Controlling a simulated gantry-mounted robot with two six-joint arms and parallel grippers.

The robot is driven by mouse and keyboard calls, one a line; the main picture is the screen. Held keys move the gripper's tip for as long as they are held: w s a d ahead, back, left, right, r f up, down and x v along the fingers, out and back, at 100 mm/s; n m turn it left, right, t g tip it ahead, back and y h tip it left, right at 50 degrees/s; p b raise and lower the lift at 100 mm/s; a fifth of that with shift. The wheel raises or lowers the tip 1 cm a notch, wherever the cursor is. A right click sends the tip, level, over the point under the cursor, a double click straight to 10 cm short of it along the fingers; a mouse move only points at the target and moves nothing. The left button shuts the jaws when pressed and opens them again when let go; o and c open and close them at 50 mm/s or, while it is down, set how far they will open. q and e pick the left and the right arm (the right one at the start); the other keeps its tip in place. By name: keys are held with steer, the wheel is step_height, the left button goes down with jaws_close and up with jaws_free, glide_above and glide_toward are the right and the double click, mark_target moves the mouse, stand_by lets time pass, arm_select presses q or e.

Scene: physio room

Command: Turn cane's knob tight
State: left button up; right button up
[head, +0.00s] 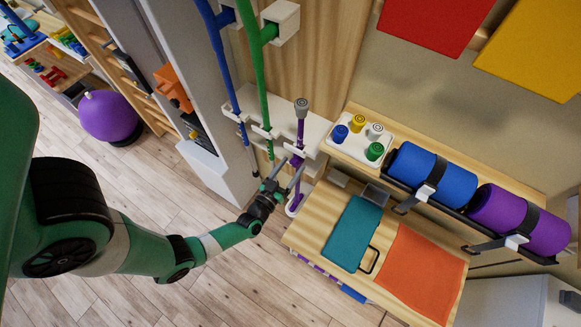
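A purple cane (300,131) stands upright in the white wall rack (322,133), with a grey knob-like piece (301,104) at its top. A green cane (260,85) and a blue cane (222,62) stand to its left. My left gripper (288,168) is beside the lower part of the purple cane, well below its grey top. Its two fingers are spread apart. I cannot tell whether the purple shaft lies between them or behind them. My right gripper is out of view.
A white tray (340,148) with several coloured caps sits on the shelf to the right. Blue (433,177) and purple (520,219) rolls lie beyond it. A purple ball (108,116) is at left; the floor is clear.

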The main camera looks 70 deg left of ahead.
arm_select(q)
steer(key=p+v, duration=0.1)
steer(key=v, duration=1)
steer(key=shift+s+d+p, duration=0.2)
steer(key=shift+s+p, duration=0.05)
steer(key=shift+p, duration=0.15)
